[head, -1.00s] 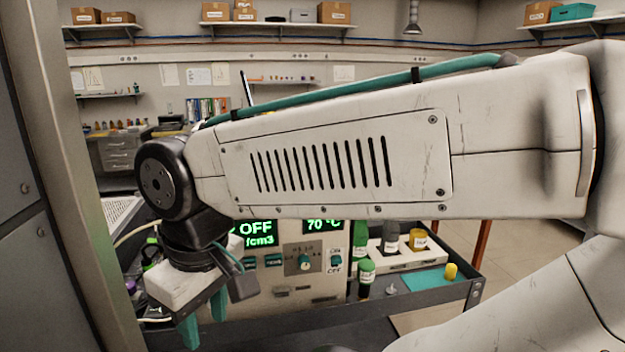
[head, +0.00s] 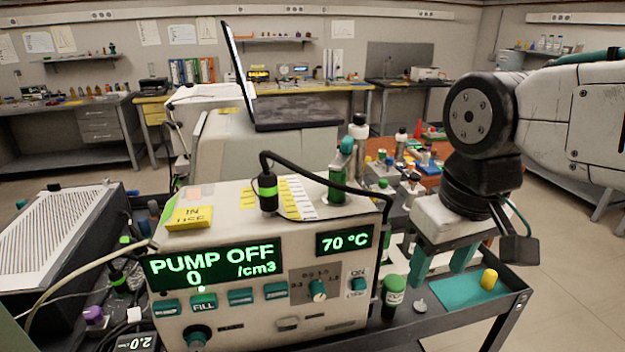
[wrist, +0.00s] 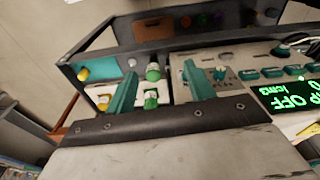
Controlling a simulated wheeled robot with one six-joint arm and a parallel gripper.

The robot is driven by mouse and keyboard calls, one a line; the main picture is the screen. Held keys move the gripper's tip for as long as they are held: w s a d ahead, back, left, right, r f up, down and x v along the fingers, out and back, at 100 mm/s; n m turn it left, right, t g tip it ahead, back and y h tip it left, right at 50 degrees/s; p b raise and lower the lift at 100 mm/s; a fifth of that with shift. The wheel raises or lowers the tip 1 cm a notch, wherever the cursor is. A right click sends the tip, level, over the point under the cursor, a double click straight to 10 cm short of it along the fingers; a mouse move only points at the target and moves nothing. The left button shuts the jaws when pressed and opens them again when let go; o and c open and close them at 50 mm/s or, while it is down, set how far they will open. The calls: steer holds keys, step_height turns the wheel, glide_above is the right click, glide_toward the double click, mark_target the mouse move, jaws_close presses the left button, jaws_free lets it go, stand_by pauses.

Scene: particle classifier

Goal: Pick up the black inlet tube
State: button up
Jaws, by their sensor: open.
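The black inlet tube (head: 318,167) arches over the top of the white particle classifier (head: 230,210). Its left end is a black fitting with a green band (head: 267,192), standing upright on the classifier's top. The tube runs right past a green bottle and bends down at the right edge. My gripper (head: 442,272) is to the right of the classifier, pointing down over the cart, apart from the tube. In the wrist view its teal fingers (wrist: 158,75) are spread with nothing held between them. I cannot make out the tube in the wrist view.
A green-topped bottle (head: 340,180) stands by the tube. A green vial (head: 394,297) and a yellow cap (head: 489,279) stand on the cart near my gripper. A laptop (head: 290,112) is behind the classifier. A yellow "IN USE" sign (head: 190,217) sits on its top left.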

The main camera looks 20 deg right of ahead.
steer(key=w+a+r+n, duration=0.4)
steer(key=w+a+r, duration=0.2)
steer(key=w+r, duration=0.3)
step_height(320, 180, up, 5)
steer(key=n+g, duration=0.1)
steer(key=n, duration=0.3)
glide_above(267, 173)
steer(key=shift+s+d, duration=0.2)
steer(key=shift+s, duration=0.15)
steer(key=shift+w+a+f, duration=0.1)
steer(key=shift+a, duration=0.2)
steer(key=f, duration=0.7)
steer(key=shift+w+d+f, duration=0.1)
steer(key=shift+w, duration=0.1)
steer(key=c, duration=1.1)
